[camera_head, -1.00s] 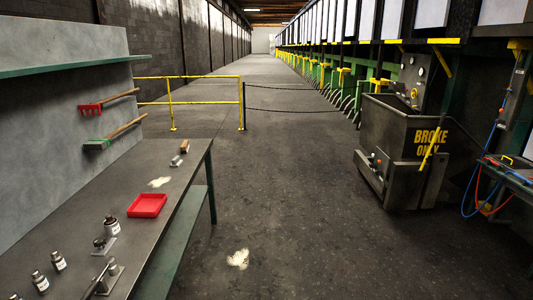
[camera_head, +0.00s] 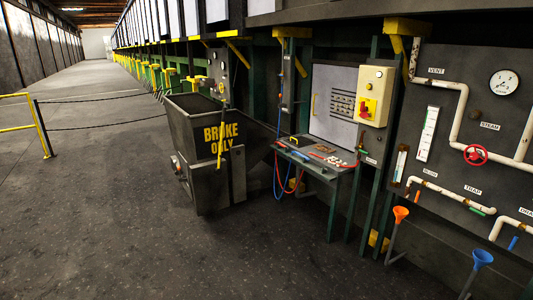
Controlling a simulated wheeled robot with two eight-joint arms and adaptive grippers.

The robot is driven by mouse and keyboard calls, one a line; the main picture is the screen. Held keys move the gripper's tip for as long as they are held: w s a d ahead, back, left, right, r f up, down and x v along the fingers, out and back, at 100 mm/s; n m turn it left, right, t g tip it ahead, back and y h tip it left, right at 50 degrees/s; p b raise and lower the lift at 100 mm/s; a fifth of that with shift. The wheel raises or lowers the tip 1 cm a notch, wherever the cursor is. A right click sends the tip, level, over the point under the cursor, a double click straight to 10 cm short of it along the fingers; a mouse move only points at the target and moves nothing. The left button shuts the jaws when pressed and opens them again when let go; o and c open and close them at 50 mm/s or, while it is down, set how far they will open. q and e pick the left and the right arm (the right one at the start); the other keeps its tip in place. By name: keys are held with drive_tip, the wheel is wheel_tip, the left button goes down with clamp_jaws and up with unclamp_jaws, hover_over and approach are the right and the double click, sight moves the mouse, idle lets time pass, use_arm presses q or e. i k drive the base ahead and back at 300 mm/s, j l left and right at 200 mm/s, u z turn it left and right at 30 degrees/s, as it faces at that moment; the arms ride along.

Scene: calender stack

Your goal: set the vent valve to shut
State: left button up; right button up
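A dark pipe panel (camera_head: 455,110) stands at the right of the head view. A small VENT label (camera_head: 436,71) is near its upper left, just above a white pipe (camera_head: 440,85). I cannot make out a separate vent valve handle beside this label. A red handwheel (camera_head: 475,155) sits on the lower white pipe, below the STEAM label (camera_head: 489,126). Lower down are a small orange handle (camera_head: 417,196), a green one (camera_head: 478,211) near the TRAP label (camera_head: 473,190), and a blue one (camera_head: 513,243). Neither of my grippers is in view.

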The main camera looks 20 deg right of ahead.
sight(431, 83)
drive_tip(key=i+l+z, duration=0.45)
drive_tip(key=l, duration=0.25)
drive_tip(key=i+l+z, duration=0.9)
drive_tip(key=i, duration=0.25)
drive_tip(key=k+l, duration=0.05)
drive_tip(key=l, duration=0.05)
